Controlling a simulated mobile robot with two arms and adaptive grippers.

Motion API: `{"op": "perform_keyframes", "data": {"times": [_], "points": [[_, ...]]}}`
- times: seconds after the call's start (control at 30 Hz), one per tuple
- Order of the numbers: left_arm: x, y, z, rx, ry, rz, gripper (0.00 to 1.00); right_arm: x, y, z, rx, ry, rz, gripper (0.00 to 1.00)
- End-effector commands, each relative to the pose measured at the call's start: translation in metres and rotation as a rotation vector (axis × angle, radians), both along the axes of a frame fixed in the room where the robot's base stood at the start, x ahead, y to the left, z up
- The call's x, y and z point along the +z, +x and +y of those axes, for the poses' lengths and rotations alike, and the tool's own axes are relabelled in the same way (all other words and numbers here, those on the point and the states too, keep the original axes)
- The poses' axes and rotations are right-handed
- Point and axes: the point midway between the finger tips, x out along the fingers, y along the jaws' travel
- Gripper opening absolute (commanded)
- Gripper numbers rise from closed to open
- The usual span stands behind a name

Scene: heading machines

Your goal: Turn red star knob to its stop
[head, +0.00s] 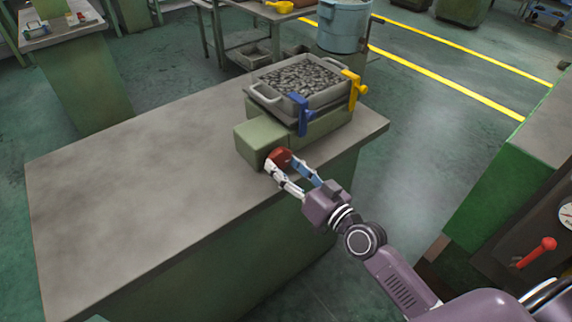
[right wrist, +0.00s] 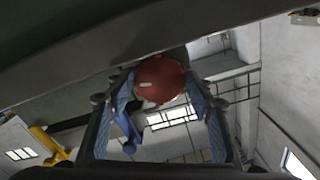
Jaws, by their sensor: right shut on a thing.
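The red star knob (head: 279,157) sits on the front face of a pale green box (head: 262,137) on the workbench. My right gripper (head: 281,168) is at the knob, with one finger on each side of it, shut on it. In the right wrist view the round red knob (right wrist: 160,79) shows between the two blue-padded fingers, with a small pale mark low on its left. The fingers hide part of the knob's rim. My left gripper is not in view.
A grey tray of small metal pieces (head: 297,78) stands on the green unit behind the knob, with a blue clamp (head: 300,114) and a yellow clamp (head: 354,88). The bench top (head: 130,165) is clear to the left. A machine with a red lever (head: 535,252) stands at right.

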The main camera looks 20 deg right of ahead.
Motion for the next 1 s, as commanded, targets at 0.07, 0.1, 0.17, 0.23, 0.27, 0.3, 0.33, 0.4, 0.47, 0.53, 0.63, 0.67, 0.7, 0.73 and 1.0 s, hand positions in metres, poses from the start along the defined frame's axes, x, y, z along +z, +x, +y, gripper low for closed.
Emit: {"op": "perform_keyframes", "data": {"times": [0.07,0.1,0.17,0.23,0.27,0.3,0.33,0.4,0.47,0.53,0.63,0.67,0.7,0.73,1.0], "points": [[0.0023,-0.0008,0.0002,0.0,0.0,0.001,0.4,0.0018,0.0003,0.0003,0.001,0.05,0.017,0.24],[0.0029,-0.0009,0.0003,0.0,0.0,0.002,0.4,0.0017,0.0003,0.0003,0.001,0.075,0.026,0.24],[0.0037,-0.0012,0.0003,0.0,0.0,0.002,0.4,0.0016,0.0003,0.0004,0.0,0.109,0.039,0.24],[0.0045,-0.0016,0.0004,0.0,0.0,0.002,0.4,0.0017,0.0003,0.0004,0.0,0.144,0.051,0.24],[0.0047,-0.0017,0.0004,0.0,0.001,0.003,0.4,0.0017,0.0003,0.0004,0.0,0.157,0.056,0.24],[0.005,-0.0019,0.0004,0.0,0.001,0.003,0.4,0.0018,0.0003,0.0004,-0.001,0.174,0.061,0.24],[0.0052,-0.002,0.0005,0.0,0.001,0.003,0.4,0.0018,0.0003,0.0004,-0.001,0.184,0.065,0.24],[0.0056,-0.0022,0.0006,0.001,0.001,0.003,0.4,0.0019,0.0003,0.0004,-0.001,0.206,0.073,0.24],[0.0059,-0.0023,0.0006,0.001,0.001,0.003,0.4,0.002,0.0003,0.0004,0.0,0.221,0.077,0.24],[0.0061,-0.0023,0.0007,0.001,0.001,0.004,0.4,0.002,0.0003,0.0004,0.0,0.232,0.081,0.24],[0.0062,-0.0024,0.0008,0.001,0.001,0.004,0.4,0.0022,0.0004,0.0005,0.0,0.241,0.084,0.24],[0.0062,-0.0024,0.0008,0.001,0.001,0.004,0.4,0.0022,0.0004,0.0005,-0.001,0.243,0.084,0.24],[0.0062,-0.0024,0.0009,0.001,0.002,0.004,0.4,0.0022,0.0004,0.0005,-0.001,0.244,0.084,0.24],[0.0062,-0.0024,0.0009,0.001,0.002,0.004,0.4,0.0022,0.0004,0.0005,-0.001,0.245,0.085,0.24],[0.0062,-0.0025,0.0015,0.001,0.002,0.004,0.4,0.0025,0.0005,0.0004,-0.001,0.244,0.084,0.49]]}}
